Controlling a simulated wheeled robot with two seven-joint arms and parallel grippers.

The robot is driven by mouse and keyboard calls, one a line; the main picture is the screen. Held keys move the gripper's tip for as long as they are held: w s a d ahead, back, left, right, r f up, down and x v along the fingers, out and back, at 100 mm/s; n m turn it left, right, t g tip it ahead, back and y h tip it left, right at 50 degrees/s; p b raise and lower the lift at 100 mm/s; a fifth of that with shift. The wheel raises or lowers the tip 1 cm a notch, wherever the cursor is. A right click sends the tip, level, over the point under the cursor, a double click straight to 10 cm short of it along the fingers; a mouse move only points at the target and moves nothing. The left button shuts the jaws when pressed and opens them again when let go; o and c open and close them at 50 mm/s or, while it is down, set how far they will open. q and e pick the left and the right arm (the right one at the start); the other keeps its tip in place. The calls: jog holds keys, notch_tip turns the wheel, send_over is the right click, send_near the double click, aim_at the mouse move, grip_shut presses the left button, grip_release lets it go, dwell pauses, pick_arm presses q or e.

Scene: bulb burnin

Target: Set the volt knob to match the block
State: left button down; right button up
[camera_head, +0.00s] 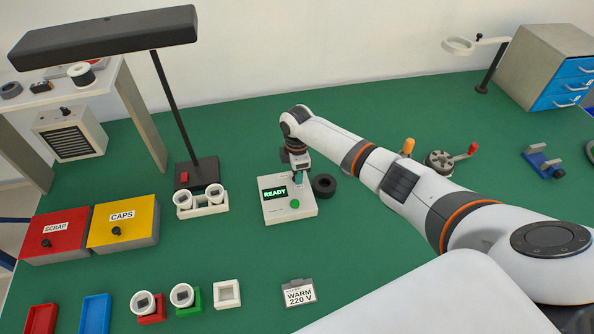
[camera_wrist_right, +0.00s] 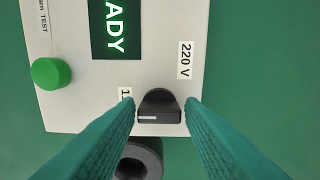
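The tester box (camera_head: 290,210) is pale with a lit READY screen and a green button. Its black volt knob (camera_wrist_right: 159,106) shows in the right wrist view, between a "220 V" label (camera_wrist_right: 185,60) and a partly hidden label starting "1". A white mark on the knob lies toward the partly hidden label's side. My right gripper (camera_wrist_right: 160,104) has its teal fingers apart on either side of the knob; I cannot tell whether they touch it. In the head view my right gripper (camera_head: 298,177) is over the box's far edge. The block (camera_head: 299,293) reads "WARM 220 V". My left gripper is out of view.
A black ring (camera_head: 323,185) lies against the box's right side. A bulb rack (camera_head: 203,209) and lamp stand at left. Red SCRAP (camera_head: 56,234) and yellow CAPS (camera_head: 123,221) boxes are further left. Small coloured holders line the front. My right arm spans the right side.

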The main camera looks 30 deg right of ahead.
jog(key=shift+o, duration=1.1)
notch_tip(320, 180, up, 12)
jog(key=b, duration=0.2)
